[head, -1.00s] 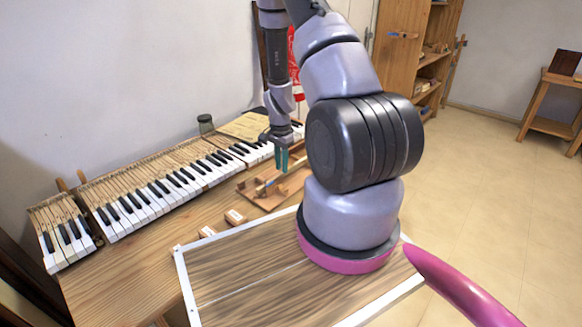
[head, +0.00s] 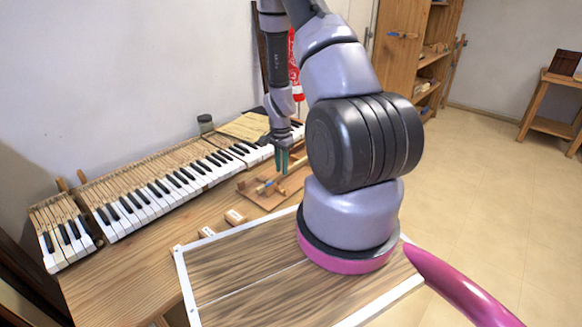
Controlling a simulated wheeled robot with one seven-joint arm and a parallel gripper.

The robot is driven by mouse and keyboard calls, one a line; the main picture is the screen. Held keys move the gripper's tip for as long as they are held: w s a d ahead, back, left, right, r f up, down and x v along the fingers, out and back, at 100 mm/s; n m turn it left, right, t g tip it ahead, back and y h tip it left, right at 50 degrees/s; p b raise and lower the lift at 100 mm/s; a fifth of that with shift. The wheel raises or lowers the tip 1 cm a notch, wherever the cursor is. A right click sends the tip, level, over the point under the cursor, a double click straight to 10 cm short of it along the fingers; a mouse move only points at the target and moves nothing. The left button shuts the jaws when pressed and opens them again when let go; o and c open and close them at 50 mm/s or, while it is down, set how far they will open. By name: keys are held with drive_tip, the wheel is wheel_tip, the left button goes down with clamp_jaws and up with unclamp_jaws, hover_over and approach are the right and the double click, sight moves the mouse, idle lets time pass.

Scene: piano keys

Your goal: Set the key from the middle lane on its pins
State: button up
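A shallow wooden tray (head: 246,187) with raised dividers lies on the bench, right of the keyboard. A pale wooden key (head: 271,184) with a small blue patch lies in it; its lane is hard to make out at this size. My gripper (head: 282,172) points down above the tray, its two teal fingers slightly apart, with nothing seen between them. The fingertips look just above the key; whether they touch it I cannot tell. The piano keyboard (head: 165,190) runs along the wall, with a separate short section (head: 65,235) at its left end. I cannot make out the pins.
Two small labelled wooden blocks (head: 234,217) (head: 206,232) stand on the bench in front of the keyboard. A dark jar (head: 206,123) stands behind the keys. My own arm hides the area right of the tray. The bench front left (head: 120,275) is clear.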

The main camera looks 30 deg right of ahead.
drive_tip(key=shift+f, duration=0.4)
drive_tip(key=shift+c, duration=0.3)
clamp_jaws()
idle(1.2)
